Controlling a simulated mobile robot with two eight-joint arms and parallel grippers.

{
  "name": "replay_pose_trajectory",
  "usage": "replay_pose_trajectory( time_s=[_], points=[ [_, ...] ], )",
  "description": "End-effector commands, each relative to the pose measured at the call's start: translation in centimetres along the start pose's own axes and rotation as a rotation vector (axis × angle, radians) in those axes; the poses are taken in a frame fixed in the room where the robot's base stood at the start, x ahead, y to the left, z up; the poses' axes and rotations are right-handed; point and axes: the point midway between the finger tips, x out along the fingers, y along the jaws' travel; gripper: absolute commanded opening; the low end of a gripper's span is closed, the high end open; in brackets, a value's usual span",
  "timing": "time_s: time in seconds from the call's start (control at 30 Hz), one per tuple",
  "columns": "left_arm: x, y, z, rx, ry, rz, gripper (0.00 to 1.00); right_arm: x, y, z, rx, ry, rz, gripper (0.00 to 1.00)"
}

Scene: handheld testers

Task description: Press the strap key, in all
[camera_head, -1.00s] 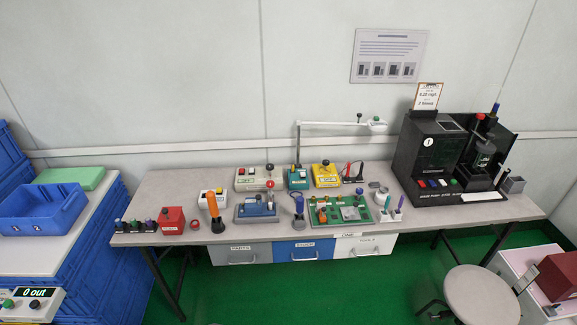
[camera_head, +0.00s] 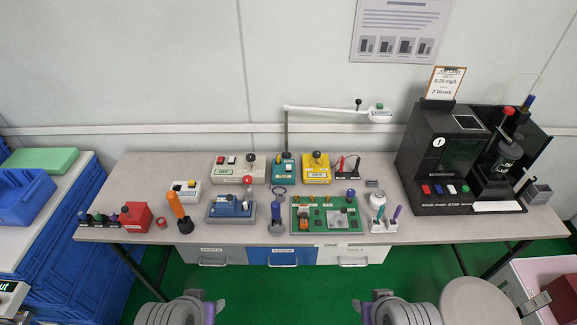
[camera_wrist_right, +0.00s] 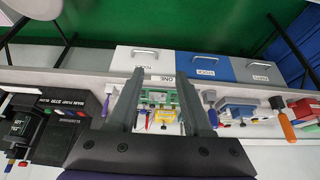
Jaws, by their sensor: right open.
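I cannot read the word strap on any key. A black bench station (camera_head: 416,165) stands at the right end of the table. Other keys sit on a beige box (camera_head: 240,174), a white box (camera_head: 188,191) and a yellow box (camera_head: 316,172). My right gripper (camera_wrist_right: 160,73) is open and empty in the right wrist view, its fingers towards the table front, apart from every key. My left gripper's fingers are out of the head view.
The grey table (camera_head: 360,237) carries a green board (camera_head: 305,220), a blue device (camera_head: 222,212), an orange-handled tool (camera_head: 176,206) and a red box (camera_head: 135,214). A white lamp arm (camera_head: 330,110) overhangs the back. A stool (camera_head: 478,300) stands at front right.

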Motion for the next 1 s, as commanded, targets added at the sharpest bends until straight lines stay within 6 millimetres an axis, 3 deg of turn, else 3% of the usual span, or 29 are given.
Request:
replay_pose_trajectory(
  time_s=[0.17,0.43,1.0],
  points=[
    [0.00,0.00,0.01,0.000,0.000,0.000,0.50,0.00,0.00,0.02,0.000,0.000,0.000,0.48],
    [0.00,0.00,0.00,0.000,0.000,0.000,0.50,0.00,0.00,0.00,0.000,0.000,0.000,0.00],
    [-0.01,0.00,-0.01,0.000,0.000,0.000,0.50,-0.01,0.00,-0.01,0.000,0.000,0.000,0.00]
  ],
)
